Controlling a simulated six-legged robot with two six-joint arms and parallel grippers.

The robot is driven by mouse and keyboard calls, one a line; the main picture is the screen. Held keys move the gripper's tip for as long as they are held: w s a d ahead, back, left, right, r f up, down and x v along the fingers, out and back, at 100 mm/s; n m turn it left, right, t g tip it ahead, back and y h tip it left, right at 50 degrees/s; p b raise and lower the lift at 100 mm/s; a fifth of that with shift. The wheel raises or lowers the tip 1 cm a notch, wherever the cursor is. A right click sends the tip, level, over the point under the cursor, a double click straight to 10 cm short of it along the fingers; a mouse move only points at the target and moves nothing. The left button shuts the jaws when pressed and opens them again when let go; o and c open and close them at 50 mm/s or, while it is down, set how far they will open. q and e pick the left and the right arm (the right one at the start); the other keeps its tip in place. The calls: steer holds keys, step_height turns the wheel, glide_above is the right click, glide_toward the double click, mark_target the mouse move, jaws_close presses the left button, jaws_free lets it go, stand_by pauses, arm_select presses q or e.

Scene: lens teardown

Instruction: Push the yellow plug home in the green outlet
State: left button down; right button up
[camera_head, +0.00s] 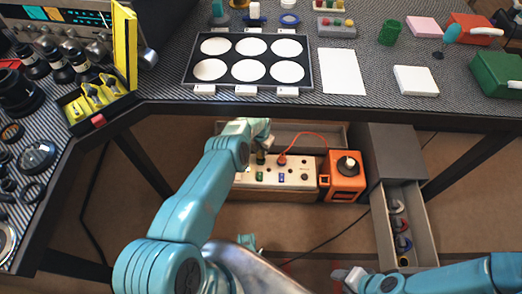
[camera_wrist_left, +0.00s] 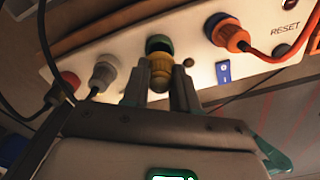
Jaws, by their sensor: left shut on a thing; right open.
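The yellow plug (camera_wrist_left: 160,72) is held between the fingers of my left gripper (camera_wrist_left: 160,88) in the left wrist view. The green outlet (camera_wrist_left: 158,43) is directly ahead of the plug on the white power strip (camera_wrist_left: 125,52). Its green rim and a dark gap show behind the plug's front end, so the plug does not look flush; how deep it sits I cannot tell. In the head view my left gripper (camera_head: 261,146) is at the left part of the strip (camera_head: 255,178), and the plug is not clear. My right gripper (camera_head: 350,277) is open and empty at the bottom.
An orange plug (camera_wrist_left: 230,37) with a red cable sits in a blue-rimmed outlet right of the green one. A white plug (camera_wrist_left: 103,76) and a red plug (camera_wrist_left: 67,84) are to the left. An orange box (camera_head: 343,178) stands right of the strip, below the table (camera_head: 340,110).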

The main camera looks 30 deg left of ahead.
arm_select(q)
steer(key=shift+f+b, duration=1.65)
steer(key=shift+b, duration=0.2)
stand_by(1.1)
steer(key=c, duration=0.8)
jaws_free()
